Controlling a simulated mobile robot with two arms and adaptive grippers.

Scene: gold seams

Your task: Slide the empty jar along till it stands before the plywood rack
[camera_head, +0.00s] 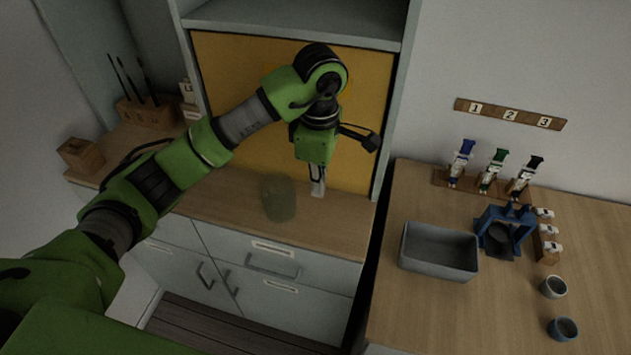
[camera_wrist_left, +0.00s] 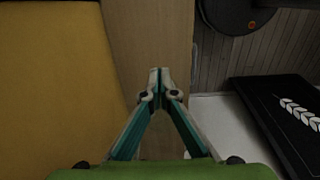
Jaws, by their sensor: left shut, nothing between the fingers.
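The empty jar (camera_head: 279,197), a see-through greenish glass, stands upright on the wooden counter near its front edge. A wooden rack (camera_head: 145,112) with several thin dark brushes stands at the counter's far left end; I take it for the plywood rack. The jar stands well to the right of it. My left gripper (camera_head: 318,188) points down just right of the jar, its tips low by the counter. It is shut and empty, with a small gap to the jar. In the left wrist view the closed fingertips (camera_wrist_left: 160,75) show over the counter, and I cannot make out the jar there.
A wooden block (camera_head: 80,153) sits at the counter's left end. A yellow panel (camera_head: 228,75) closes off the back. A separate bench at right holds a grey bin (camera_head: 439,252), a blue stand (camera_head: 503,229) and small cups (camera_head: 553,287). My left arm crosses above the counter.

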